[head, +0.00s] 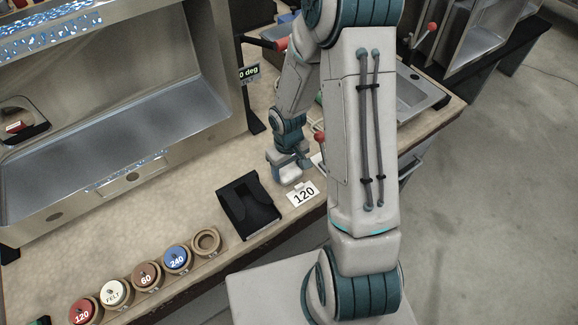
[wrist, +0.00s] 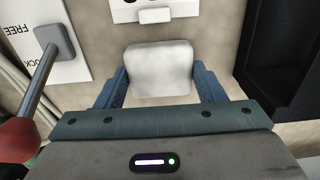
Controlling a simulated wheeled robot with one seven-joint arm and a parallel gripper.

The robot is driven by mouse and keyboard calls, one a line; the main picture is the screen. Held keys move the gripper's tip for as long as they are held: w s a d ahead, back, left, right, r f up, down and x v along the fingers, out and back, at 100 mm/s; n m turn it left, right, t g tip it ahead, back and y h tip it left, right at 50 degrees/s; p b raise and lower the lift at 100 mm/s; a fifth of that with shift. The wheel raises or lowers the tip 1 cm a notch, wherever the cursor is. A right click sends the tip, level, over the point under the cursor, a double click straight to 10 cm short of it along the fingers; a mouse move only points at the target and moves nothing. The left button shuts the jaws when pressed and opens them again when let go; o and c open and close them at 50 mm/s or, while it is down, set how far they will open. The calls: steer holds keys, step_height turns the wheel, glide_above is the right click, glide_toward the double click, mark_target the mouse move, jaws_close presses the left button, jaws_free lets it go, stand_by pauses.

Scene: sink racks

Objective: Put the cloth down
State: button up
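The cloth seems to be the pale grey-white, rounded block (wrist: 159,70) in the wrist view. It sits between the two blue fingers of my gripper (wrist: 160,80), and both fingertips meet its sides. In the head view my gripper (head: 290,166) is low over the counter, and the pale block shows under it. I cannot tell whether the block touches the counter.
Several round labelled pieces (head: 146,274) line the front left. A red-knobbed lever (wrist: 40,95) by a FREE/LOCK plate is close on the left in the wrist view.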

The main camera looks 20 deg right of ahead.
mark_target(288, 170)
steer(key=o, duration=0.4)
steer(key=shift+r, duration=0.1)
step_height(288, 170, up, 12)
steer(key=r+p, duration=0.1)
steer(key=s+r+m+t, duration=0.1)
steer(key=s+r, duration=0.3)
steer(key=r, duration=0.1)
steer(key=s+r+m+t, duration=0.1)
steer(key=s+r, duration=0.3)
steer(key=s, duration=0.1)
steer(key=s+r+m+t, duration=0.1)
steer(key=s+r, duration=0.4)
steer(key=shift+s+d+r+m, duration=0.1)
steer(key=shift+s+r+m, duration=0.1)
steer(key=shift+r+m, duration=0.1)
